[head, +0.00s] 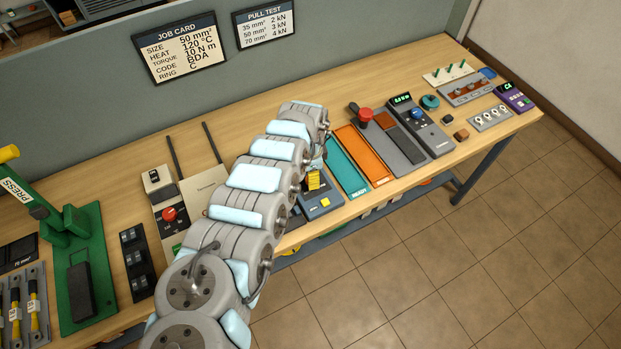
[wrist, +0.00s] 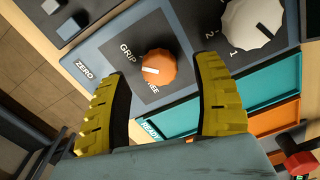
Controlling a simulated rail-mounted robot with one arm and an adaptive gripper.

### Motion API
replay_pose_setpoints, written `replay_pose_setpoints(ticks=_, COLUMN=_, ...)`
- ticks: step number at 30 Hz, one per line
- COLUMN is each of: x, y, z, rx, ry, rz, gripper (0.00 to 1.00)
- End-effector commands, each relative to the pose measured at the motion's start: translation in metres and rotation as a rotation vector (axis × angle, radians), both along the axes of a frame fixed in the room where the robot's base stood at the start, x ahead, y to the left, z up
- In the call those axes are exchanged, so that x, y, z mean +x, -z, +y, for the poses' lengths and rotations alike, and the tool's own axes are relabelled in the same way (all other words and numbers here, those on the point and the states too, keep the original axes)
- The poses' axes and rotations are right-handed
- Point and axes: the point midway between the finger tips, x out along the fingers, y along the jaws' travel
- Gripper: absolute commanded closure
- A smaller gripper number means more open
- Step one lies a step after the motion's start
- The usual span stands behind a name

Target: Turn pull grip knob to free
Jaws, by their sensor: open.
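The pull grip knob (wrist: 159,66) is a round orange knob on a dark plate in the wrist view. The word GRIP is printed at its upper left, and FREE shows partly below it. The blue-grey pull-test unit (wrist: 190,22) carries the knob. In the head view my arm hides most of this unit (head: 322,210), and the knob cannot be made out.
A white numbered dial (wrist: 254,25) sits right of the knob. A teal tray (head: 345,165) and an orange tray (head: 362,155) lie beside the unit. A red-knobbed device (head: 365,114) stands farther right. A ZERO label (wrist: 84,70) is near the left finger.

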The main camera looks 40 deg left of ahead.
Motion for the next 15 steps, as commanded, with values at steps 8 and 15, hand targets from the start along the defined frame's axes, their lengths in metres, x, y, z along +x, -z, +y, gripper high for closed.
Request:
replay_pose_setpoints(ticks=8, x=0.001, y=0.020, z=-0.001, rx=-0.001, ry=0.000, rz=-0.001, gripper=0.34)
replay_pose_setpoints(ticks=15, x=0.000, y=0.024, z=0.000, rx=0.001, ry=0.001, rz=0.001, gripper=0.34)
